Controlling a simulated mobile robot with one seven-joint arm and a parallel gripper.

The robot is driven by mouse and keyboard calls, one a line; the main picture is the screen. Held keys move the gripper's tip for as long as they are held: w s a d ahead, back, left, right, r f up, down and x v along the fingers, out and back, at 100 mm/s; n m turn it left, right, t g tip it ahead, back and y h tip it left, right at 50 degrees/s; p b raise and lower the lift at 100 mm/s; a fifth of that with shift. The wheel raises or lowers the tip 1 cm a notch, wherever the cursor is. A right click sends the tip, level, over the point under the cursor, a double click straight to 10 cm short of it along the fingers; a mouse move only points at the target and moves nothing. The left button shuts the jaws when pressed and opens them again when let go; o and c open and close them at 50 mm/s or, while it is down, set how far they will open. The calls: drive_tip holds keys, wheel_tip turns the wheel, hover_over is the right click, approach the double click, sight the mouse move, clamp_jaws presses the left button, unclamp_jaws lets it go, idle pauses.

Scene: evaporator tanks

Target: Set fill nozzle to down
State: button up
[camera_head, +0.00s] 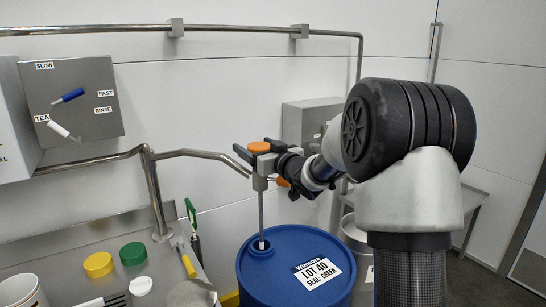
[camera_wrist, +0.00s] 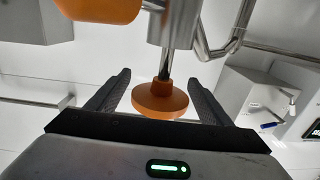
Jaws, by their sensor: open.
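The fill nozzle (camera_head: 261,207) is a thin grey metal tube under a grey head, at the end of a bent pipe. It stands upright, its lower end at the opening in the top of the blue drum (camera_head: 296,272); I cannot tell how deep it reaches. An orange round knob (camera_head: 259,147) is at the head's top. My gripper (camera_head: 258,152) is beside the head with fingers apart. In the wrist view, an orange disc-shaped knob (camera_wrist: 160,100) on a short stem sits between the open fingers, without clear contact. Another orange part (camera_wrist: 98,8) is at the top left.
A steel bench with yellow (camera_head: 98,264) and green (camera_head: 133,253) caps and brushes is left of the drum. A wall panel (camera_head: 72,100) has blue and white levers. The bent pipe (camera_head: 205,154) runs close left of my gripper. A grey box (camera_head: 308,122) stands behind.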

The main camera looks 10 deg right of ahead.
drive_tip(key=p+v, duration=0.1)
drive_tip(key=v, duration=1.5)
drive_tip(key=shift+c, duration=0.2)
